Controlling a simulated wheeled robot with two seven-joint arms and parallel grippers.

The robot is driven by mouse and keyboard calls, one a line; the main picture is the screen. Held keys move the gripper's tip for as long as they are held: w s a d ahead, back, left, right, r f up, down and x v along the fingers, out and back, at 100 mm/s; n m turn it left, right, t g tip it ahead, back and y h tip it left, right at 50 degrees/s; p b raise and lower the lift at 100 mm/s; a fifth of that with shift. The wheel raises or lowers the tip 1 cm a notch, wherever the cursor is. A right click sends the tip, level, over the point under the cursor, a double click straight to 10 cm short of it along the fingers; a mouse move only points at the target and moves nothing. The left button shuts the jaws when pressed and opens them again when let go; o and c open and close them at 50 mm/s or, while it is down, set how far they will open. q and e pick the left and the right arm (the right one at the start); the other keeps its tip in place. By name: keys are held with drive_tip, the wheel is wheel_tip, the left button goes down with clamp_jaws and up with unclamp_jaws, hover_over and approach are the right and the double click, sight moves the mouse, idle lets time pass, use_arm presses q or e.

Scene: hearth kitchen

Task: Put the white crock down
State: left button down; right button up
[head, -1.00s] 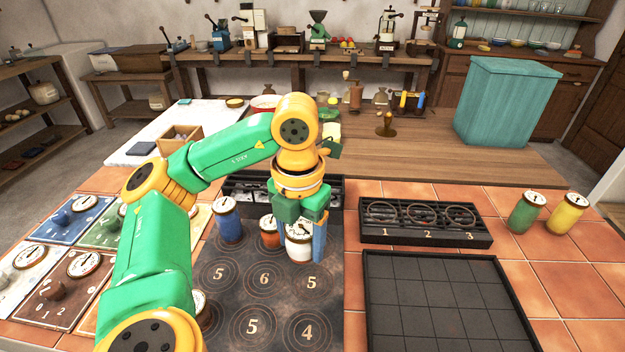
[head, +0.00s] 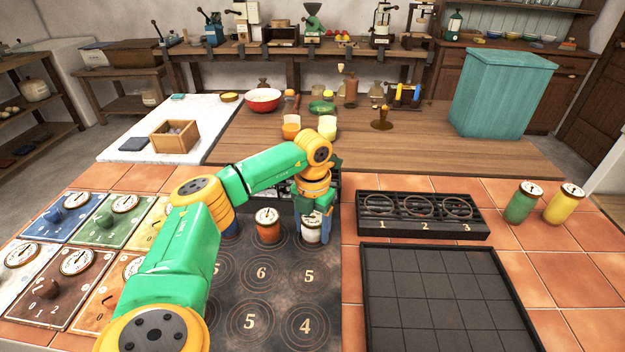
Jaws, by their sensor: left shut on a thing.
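The white crock (head: 311,231) is upright between the fingers of my left gripper (head: 318,212), which is shut on it. It is over the back right of the dark ringed plate (head: 232,338), behind a ring marked 5. The gripper hides its upper part, and I cannot tell whether its base touches the plate. An orange crock (head: 268,229) with a dial lid stands just to its left, apart from it. A blue crock (head: 230,230) is further left, mostly hidden by my arm. My right gripper is not in view.
A black rack (head: 420,232) numbered 1 to 3 and an empty dark gridded tray (head: 512,320) lie to the right. Green (head: 519,207) and yellow (head: 562,206) crocks stand beyond the rack. Dial panels (head: 75,305) fill the left. The plate's front rings are clear.

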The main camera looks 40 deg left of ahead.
sight(313, 218)
use_arm(q)
drive_tip(key=shift+c, duration=0.3)
unclamp_jaws()
drive_tip(key=shift+r, duration=0.2)
wheel_tip(313, 218, up, 11)
drive_tip(key=shift+d+p, duration=0.1)
drive_tip(key=shift+p, duration=0.4)
drive_tip(key=shift+r, duration=0.45)
